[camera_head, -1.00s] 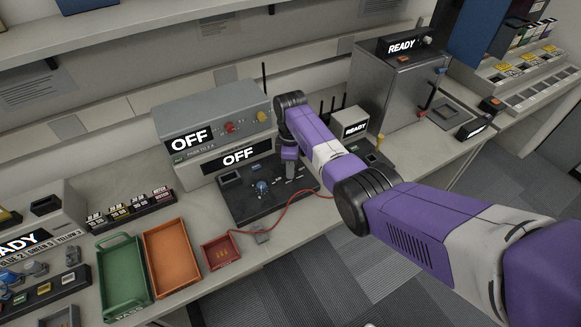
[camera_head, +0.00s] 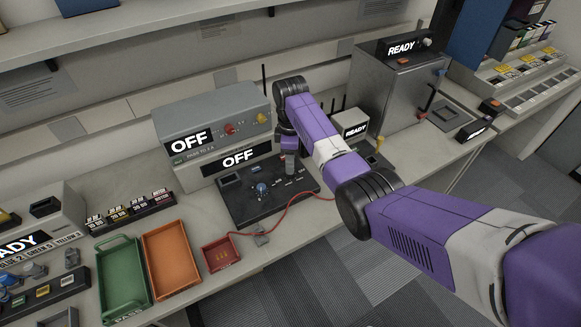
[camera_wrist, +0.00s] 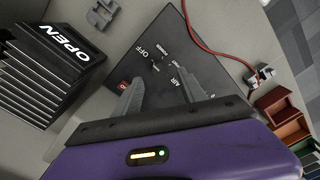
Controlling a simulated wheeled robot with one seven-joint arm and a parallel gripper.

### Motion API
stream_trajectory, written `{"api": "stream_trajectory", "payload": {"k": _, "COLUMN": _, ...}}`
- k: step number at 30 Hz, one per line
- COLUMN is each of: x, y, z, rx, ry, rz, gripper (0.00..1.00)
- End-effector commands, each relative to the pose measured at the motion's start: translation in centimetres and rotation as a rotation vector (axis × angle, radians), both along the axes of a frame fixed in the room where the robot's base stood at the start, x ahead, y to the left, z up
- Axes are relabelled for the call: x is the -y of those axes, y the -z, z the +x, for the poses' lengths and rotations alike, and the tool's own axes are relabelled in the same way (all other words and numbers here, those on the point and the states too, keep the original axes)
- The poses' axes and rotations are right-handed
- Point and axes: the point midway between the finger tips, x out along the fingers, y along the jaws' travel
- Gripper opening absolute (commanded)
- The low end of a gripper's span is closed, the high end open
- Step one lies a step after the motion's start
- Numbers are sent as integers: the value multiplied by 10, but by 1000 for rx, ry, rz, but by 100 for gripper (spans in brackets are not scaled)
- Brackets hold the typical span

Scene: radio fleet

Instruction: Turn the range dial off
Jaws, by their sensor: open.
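My gripper (camera_wrist: 160,88) is open. Its two grey fingers are spread over a black panel (camera_wrist: 205,68) with white lettering, including OFF, in the wrist view. A small dark knob (camera_wrist: 156,64) lies just beyond the fingertips, beside the lettering; I cannot tell for certain that it is the range dial, or where it points. Nothing shows between the fingers. In the head view the black panel (camera_head: 240,211) lies before the grey unit with two OFF displays (camera_head: 240,158), and my gripper (camera_head: 290,171) is above its right part.
A red cable (camera_head: 290,207) runs past the panel's front to a grey clip (camera_head: 261,238). Left are a small red tray (camera_head: 220,254), an orange tray (camera_head: 170,260) and a green tray (camera_head: 123,272). A finned box reading OPEN (camera_wrist: 55,45) is close by.

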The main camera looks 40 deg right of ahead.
Motion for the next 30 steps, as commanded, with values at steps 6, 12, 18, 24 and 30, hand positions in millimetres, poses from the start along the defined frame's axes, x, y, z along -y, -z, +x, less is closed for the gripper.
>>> {"api": "stream_trajectory", "payload": {"k": 6, "x": 0, "y": -25, "z": 0, "rx": 1, "ry": 1, "rz": 0, "gripper": 49}}
{"api": "stream_trajectory", "payload": {"k": 12, "x": 0, "y": -31, "z": 0, "rx": 0, "ry": 0, "rz": 0, "gripper": 49}}
{"api": "stream_trajectory", "payload": {"k": 18, "x": 0, "y": -31, "z": 0, "rx": 0, "ry": 0, "rz": 0, "gripper": 49}}
{"api": "stream_trajectory", "payload": {"k": 24, "x": 0, "y": -30, "z": 0, "rx": 0, "ry": 0, "rz": 0, "gripper": 49}}
{"api": "stream_trajectory", "payload": {"k": 30, "x": 0, "y": -30, "z": 0, "rx": -1, "ry": 0, "rz": 1, "gripper": 49}}
